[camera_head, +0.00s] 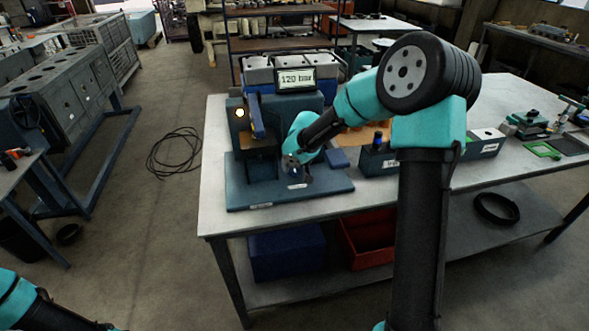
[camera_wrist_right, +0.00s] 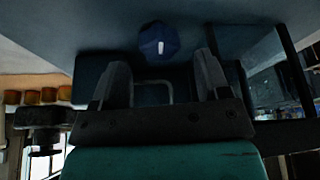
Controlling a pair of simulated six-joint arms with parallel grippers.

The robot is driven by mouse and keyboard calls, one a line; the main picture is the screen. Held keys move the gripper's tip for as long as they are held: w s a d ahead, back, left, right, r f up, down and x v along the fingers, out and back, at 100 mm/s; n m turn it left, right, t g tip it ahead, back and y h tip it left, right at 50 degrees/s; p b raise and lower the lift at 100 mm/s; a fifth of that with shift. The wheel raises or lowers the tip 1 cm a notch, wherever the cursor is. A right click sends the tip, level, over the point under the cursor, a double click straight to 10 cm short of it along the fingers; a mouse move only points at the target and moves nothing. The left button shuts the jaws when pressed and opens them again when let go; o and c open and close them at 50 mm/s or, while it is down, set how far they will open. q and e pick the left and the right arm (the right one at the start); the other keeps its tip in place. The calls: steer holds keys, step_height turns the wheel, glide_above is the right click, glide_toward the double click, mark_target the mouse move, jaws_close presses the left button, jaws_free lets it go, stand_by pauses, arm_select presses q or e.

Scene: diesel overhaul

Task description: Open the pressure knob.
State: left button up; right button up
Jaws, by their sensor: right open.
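The pressure knob is a dark blue, many-sided knob with a white mark (camera_wrist_right: 159,42), seen in the right wrist view. It lies just beyond the fingertips and roughly between them, apart from both. My right gripper (camera_wrist_right: 161,72) is open with nothing between its fingers. In the head view the right gripper (camera_head: 292,163) is low at the front of the blue-grey test stand (camera_head: 236,195), where it and the arm partly hide the stand. A display (camera_head: 296,78) on top of the stand reads 120 bar. Only part of my left arm shows at the bottom left; its gripper is out of frame.
The stand is on a light metal table (camera_head: 217,140). A grey box (camera_head: 378,161) is right of the gripper. A green tray (camera_head: 541,149) and tools lie farther right. A red bin (camera_head: 368,240) and a black ring (camera_head: 497,208) are on the lower shelf.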

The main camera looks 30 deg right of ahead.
mark_target(294, 169)
steer(key=shift+x, duration=1.8)
steer(key=shift+c, duration=0.3)
steer(key=c, duration=0.8)
steer(key=shift+c, duration=0.2)
steer(key=shift+n+y, duration=0.5)
steer(key=shift+n, duration=1)
steer(key=o, duration=0.9)
